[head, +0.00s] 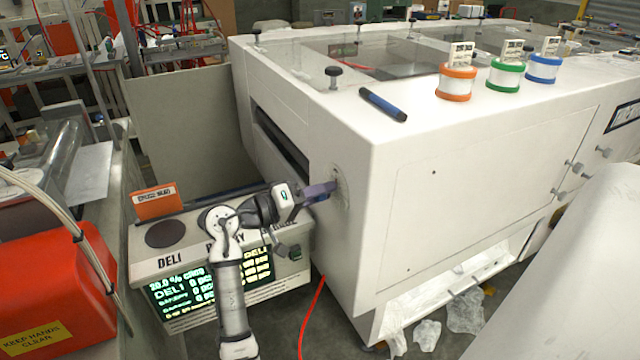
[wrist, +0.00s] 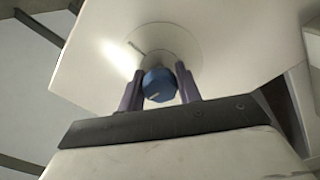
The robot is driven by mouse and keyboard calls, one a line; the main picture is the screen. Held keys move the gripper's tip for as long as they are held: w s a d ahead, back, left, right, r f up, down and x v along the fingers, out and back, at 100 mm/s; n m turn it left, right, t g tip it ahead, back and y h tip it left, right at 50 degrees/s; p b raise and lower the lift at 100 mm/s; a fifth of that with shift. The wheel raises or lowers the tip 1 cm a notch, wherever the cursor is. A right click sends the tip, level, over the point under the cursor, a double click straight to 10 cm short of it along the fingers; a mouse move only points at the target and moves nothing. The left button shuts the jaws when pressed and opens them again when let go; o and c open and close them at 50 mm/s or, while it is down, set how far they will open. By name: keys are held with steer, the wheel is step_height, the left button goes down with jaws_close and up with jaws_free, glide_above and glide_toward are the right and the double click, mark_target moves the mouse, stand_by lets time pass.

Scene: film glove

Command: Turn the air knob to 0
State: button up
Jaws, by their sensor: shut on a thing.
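The air knob (wrist: 160,86) is a blue knob with a pale pointer line on its face. It sits on a round pale dial plate (wrist: 176,42) on the white machine's wall, and a short dark mark shows on the plate's upper left. My gripper (wrist: 159,78) has its two purple fingers on either side of the knob, shut on it. In the head view my gripper (head: 328,190) reaches the dial plate (head: 342,184) on the machine's near left corner face, and its fingers hide the knob. Numbers on the plate are too small to read.
The large white machine (head: 450,150) fills the right side, with a blue marker (head: 383,104) and orange, green and blue tape rolls on top. A DELI scale with a lit display (head: 190,295) stands below my arm. A red box (head: 60,285) is at left.

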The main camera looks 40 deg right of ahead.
steer(key=shift+r+n+p, duration=0.1)
steer(key=shift+n+p, duration=0.35)
steer(key=shift+n, duration=0.25)
steer(key=o, duration=1)
steer(key=shift+c, duration=0.2)
steer(key=shift+a, duration=0.1)
steer(key=b+v, duration=0.3)
steer(key=v, duration=1)
steer(key=shift+a+b, duration=0.35)
